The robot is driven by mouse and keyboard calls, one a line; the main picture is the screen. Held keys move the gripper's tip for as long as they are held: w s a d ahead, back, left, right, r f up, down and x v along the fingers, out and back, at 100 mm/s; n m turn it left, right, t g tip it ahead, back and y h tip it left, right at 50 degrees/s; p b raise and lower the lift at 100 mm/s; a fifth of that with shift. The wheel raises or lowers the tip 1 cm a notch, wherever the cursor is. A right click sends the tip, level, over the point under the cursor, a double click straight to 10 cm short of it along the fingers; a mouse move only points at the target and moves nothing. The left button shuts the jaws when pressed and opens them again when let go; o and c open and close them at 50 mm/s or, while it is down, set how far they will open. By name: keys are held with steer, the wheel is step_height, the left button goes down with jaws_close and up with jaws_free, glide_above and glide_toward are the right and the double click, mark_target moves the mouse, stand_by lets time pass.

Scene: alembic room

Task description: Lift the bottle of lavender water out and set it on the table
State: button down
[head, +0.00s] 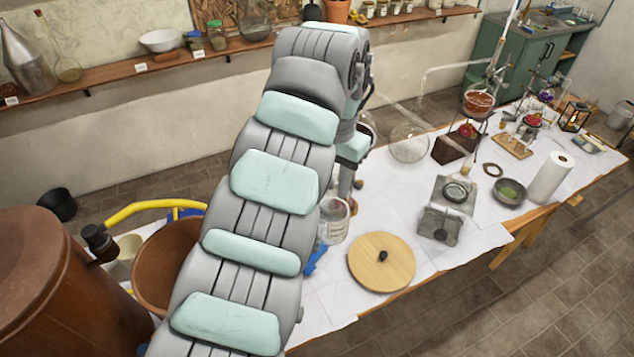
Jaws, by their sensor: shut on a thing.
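My gripper (345,183) points down over the white-covered table, to the right of my arm, which hides part of it. It is shut on the bottle of lavender water (333,222), a clear glass bottle with a pale label. The bottle looks upright below the gripper, and its left side is partly covered by my arm. I cannot tell whether its base touches the table (420,262). The fingertips are too small to see clearly.
A round wooden lid (382,262) with a dark knob lies right of the bottle. A blue item (316,258) lies close by. A round glass flask (409,143) and a scale (440,226) stand farther off. A copper vessel (60,290) fills the left.

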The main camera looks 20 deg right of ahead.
steer(key=shift+s+d, duration=0.1)
steer(key=shift+d, duration=0.7)
step_height(320, 180, down, 2)
steer(key=shift+a+f+b, duration=0.1)
steer(key=shift+f+b, duration=0.1)
steer(key=shift+b, duration=0.7)
step_height(320, 180, down, 39)
steer(key=b, duration=2.4)
steer(key=shift+b, duration=0.3)
steer(key=shift+f, duration=0.1)
steer(key=shift+f+b, duration=0.7)
steer(key=shift+f, duration=2.6)
steer(key=c, duration=0.9)
jaws_free()
steer(key=shift+c, duration=0.2)
